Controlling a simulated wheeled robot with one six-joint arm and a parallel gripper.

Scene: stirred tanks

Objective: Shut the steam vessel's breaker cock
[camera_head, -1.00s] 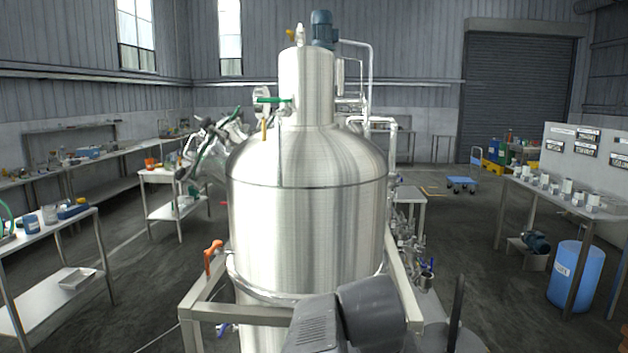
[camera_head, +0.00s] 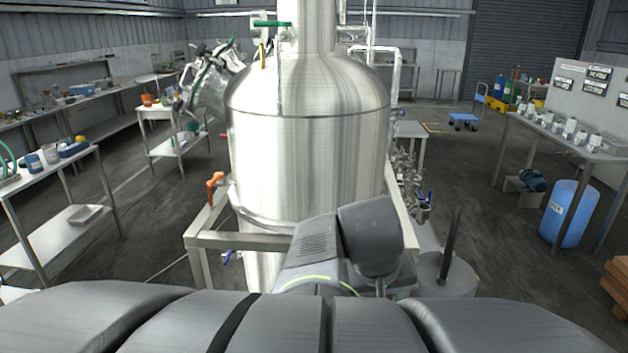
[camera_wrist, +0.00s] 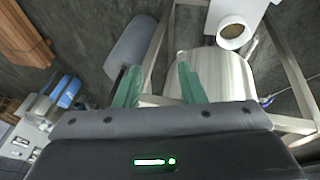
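The steam vessel (camera_head: 308,140) is a tall brushed-steel tank in a steel frame, in the middle of the head view. A green lever (camera_head: 271,24) sits at its upper left neck. An orange handle (camera_head: 214,186) stands at its left side by the frame, and a blue handle (camera_head: 230,256) is below. No label shows which is the breaker cock, so I cannot tell. My gripper (camera_wrist: 159,66) has two green fingers spread apart with nothing between them. It is hidden in the head view; in the wrist view a steel cylinder is beyond the fingers.
The frame rail (camera_head: 240,241) runs across the vessel's front. More piping and blue-handled valves (camera_head: 424,200) are at its right. Benches stand left (camera_head: 60,236) and right (camera_head: 560,137), with a blue drum (camera_head: 570,213) at right. Open floor (camera_head: 140,225) lies left of the frame.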

